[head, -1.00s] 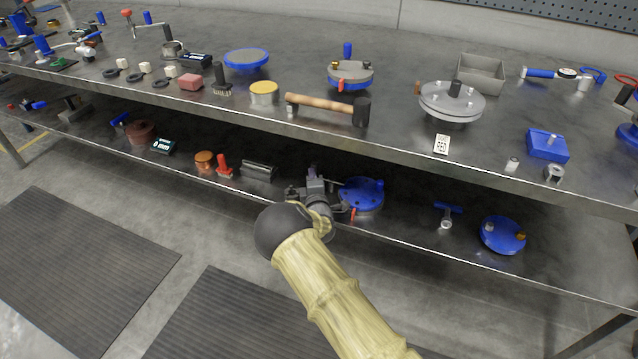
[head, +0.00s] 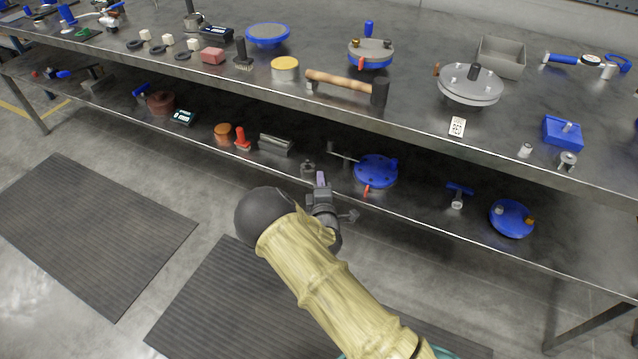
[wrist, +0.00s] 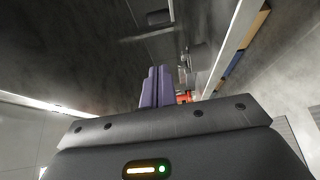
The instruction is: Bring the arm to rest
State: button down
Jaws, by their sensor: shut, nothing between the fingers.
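My gripper (head: 321,180) is in front of the lower shelf in the head view, at the end of my arm in its pale, ribbed sleeve. In the wrist view its two purple fingers (wrist: 156,88) lie side by side, closed with nothing between them. A blue flanged disc (head: 376,171) with a red handle lies on the lower shelf to the right of the gripper, apart from it. A small grey metal part (head: 307,168) sits on the shelf just behind the fingers.
The workbench top (head: 330,118) holds a mallet (head: 345,87), a grey flange (head: 470,84) and several other tools. The lower shelf (head: 420,204) also carries a dark ribbed block (head: 275,144) and a second blue disc (head: 511,218). Dark mats (head: 95,230) lie on open floor in front.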

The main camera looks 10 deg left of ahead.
jog(key=shift+v, duration=0.9)
jog(key=shift+w, duration=0.1)
jog(key=s+d+r+m+g+h, duration=0.1)
jog(key=d+r+m+g+h, duration=0.25)
jog(key=d+m, duration=0.45)
jog(key=s+d+r+m+g+h, duration=0.1)
jog(key=d+r+m+g+h, duration=0.25)
jog(key=d+m, duration=0.45)
jog(key=s+d+r+m+g+y, duration=0.1)
jog(key=s+d+r+m+g, duration=0.3)
jog(key=s+d, duration=0.55)
jog(key=s+d+r+m+g, duration=0.2)
jog(key=s+d+r+g, duration=0.3)
jog(key=s, duration=0.8)
notch_tip(320, 180, up, 30)
jog(key=t+p, duration=0.1)
jog(key=p, duration=2.8)
jog(key=shift+d+p, duration=0.2)
jog(key=shift+p, duration=0.15)
